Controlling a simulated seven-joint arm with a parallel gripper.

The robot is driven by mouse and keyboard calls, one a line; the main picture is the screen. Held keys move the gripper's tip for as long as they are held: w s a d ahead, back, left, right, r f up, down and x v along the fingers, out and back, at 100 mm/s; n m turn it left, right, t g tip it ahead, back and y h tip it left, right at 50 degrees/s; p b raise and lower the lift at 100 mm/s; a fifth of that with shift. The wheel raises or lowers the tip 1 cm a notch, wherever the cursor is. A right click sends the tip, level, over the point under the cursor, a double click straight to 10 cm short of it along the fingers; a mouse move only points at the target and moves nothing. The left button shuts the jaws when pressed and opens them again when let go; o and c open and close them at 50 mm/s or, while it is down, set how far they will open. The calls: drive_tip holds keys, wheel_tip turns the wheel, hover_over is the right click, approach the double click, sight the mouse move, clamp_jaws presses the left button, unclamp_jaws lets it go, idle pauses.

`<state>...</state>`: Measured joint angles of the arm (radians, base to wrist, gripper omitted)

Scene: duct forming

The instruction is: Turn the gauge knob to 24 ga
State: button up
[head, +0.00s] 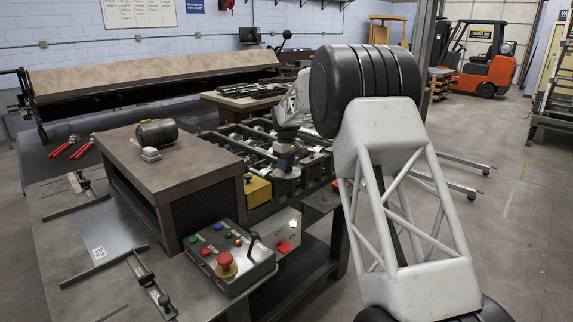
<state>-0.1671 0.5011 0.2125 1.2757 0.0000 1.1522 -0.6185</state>
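A grey control box (240,281) stands on the near end of the bench and carries several coloured buttons and a large red mushroom button (226,264). A black knob or lever (254,240) stands up at its right side. I cannot tell whether this is the gauge knob, and no 24 ga marking is readable. My arm rises at the right and bends down behind. My gripper (285,168) appears small at its far end, over the roller frame, well beyond and above the control box. Its fingers are too small to make out, and I see nothing held.
A raised brown-topped stand (165,171) with a dark metal cylinder (157,132) is left of the gripper. A yellow box (257,190) and a pale box with a red button (287,232) are near the control box. Red-handled tools (72,146) lie left. An orange forklift (487,65) stands far back.

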drive_tip(key=shift+r, duration=3.9)
drive_tip(key=shift+s, duration=0.1)
drive_tip(key=shift+s+d+r, duration=0.15)
drive_tip(key=shift+s+r, duration=0.1)
drive_tip(key=s+d+r+m, duration=0.2)
drive_tip(key=s+d+r, duration=0.2)
drive_tip(key=s, duration=0.7)
drive_tip(key=s+d+r+m+t, duration=0.1)
drive_tip(key=s+d+r, duration=0.25)
drive_tip(key=s, duration=0.75)
drive_tip(key=s+d+r+m, duration=0.2)
drive_tip(key=s+d+r, duration=0.15)
drive_tip(key=s, duration=0.75)
drive_tip(key=s+d+f+m, duration=0.1)
drive_tip(key=s+d+f, duration=0.1)
drive_tip(key=s, duration=1)
drive_tip(key=s+d+f+m+t, duration=0.1)
drive_tip(key=s+f, duration=0.4)
drive_tip(key=s, duration=0.7)
drive_tip(key=s+d+f+m, duration=0.2)
drive_tip(key=s+d+f, duration=0.1)
drive_tip(key=s, duration=0.9)
drive_tip(key=shift+s+f+t, duration=0.25)
drive_tip(key=shift+f+t, duration=0.05)
drive_tip(key=shift+f, duration=0.3)
